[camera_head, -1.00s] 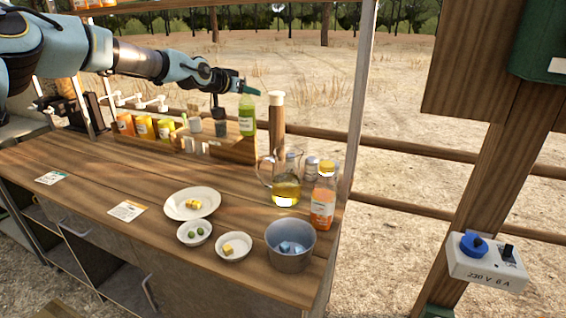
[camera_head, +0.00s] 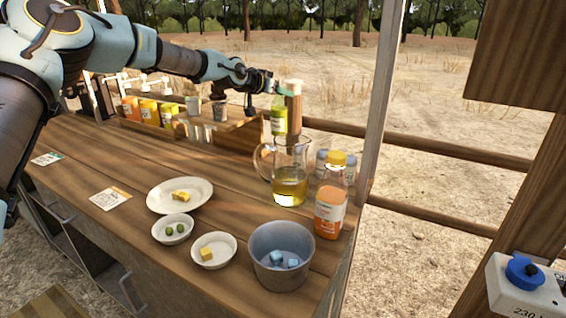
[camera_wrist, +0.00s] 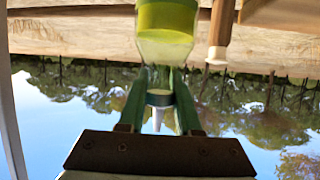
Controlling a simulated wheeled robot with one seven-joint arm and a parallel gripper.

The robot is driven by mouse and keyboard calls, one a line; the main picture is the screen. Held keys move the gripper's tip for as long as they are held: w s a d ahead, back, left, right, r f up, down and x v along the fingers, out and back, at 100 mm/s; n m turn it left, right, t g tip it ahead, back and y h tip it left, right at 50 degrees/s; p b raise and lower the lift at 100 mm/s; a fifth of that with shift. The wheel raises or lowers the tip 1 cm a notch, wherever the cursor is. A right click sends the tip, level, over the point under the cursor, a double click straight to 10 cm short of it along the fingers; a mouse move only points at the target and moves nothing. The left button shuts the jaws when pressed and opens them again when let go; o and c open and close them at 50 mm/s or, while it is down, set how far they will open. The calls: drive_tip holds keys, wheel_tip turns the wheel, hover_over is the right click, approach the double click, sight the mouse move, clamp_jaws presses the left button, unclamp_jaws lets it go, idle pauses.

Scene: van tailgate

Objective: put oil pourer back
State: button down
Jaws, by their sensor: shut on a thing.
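The oil pourer (camera_head: 279,120) is a clear bottle with yellow-green oil and a pale label. My gripper (camera_head: 276,90) is shut on its neck and holds it upright above the back right of the counter, beyond the glass jug. In the wrist view the bottle (camera_wrist: 166,30) appears upside down, with the green fingers (camera_wrist: 160,98) on both sides of its neck and a grey spout between them. The jug hides the area below the bottle, so I cannot tell its clearance from the counter.
A wooden mill (camera_head: 295,108) with a pale top stands close behind the bottle. The glass jug (camera_head: 289,185), shakers (camera_head: 321,163) and an orange bottle (camera_head: 331,205) are in front. A wooden rack (camera_head: 240,138) lies left. Dishes and a metal pot (camera_head: 282,258) occupy the front.

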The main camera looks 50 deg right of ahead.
sight(282, 122)
wheel_tip(282, 122, down, 10)
drive_tip(key=p, duration=0.3)
drive_tip(key=shift+f, duration=0.1)
drive_tip(key=c, duration=0.6)
unclamp_jaws()
drive_tip(key=shift+a+r, duration=0.15)
drive_tip(key=shift+r, duration=0.05)
drive_tip(key=b+v, duration=0.3)
drive_tip(key=v, duration=0.8)
drive_tip(key=shift+a+r, duration=0.15)
drive_tip(key=shift+a, duration=0.1)
